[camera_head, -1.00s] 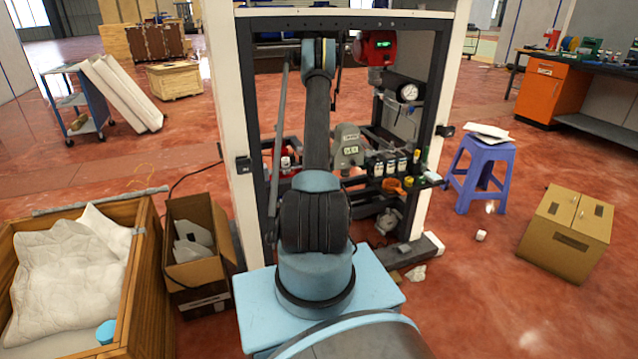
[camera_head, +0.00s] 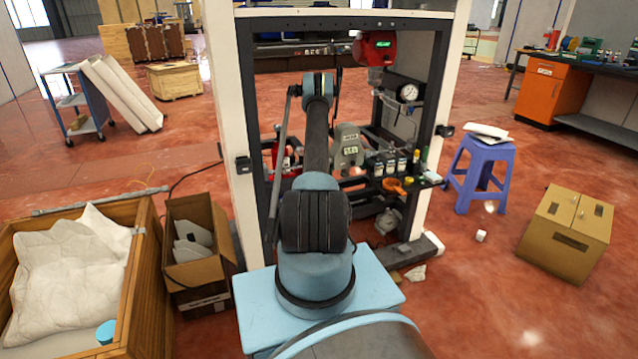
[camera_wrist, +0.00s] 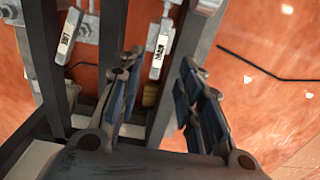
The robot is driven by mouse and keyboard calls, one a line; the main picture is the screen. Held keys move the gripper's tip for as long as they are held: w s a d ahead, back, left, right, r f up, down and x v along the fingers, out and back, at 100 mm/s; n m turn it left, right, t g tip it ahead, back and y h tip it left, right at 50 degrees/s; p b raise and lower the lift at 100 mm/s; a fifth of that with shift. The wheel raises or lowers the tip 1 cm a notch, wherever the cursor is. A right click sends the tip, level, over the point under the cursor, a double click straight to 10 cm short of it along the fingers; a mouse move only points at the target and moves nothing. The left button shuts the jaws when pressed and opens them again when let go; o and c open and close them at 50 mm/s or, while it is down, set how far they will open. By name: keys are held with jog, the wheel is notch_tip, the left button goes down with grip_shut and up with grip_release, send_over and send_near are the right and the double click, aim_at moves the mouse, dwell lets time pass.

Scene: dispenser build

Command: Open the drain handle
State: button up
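In the wrist view, my gripper (camera_wrist: 159,62) is open, its two dark jointed fingers apart on the left and right. A grey metal lever with a black-and-white label (camera_wrist: 160,55) shows beyond and between the fingertips, apparently untouched. A second labelled lever (camera_wrist: 69,35) hangs further left, outside the fingers. I cannot tell which lever is the drain handle. A small yellowish part (camera_wrist: 150,95) shows between the fingers, partly hidden. In the head view, my own arm hides the gripper and the levers.
The dispenser frame (camera_head: 437,110) has dark posts around my arm. A red unit (camera_head: 375,47), a pressure gauge (camera_head: 409,92) and a grey motor (camera_head: 347,147) sit inside. A cardboard box (camera_head: 197,250) stands left of the frame, a purple stool (camera_head: 484,170) right.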

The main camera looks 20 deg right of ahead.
notch_tip(320, 180, down, 8)
jog(key=shift+r, duration=0.1)
dwell(0.4)
grip_shut()
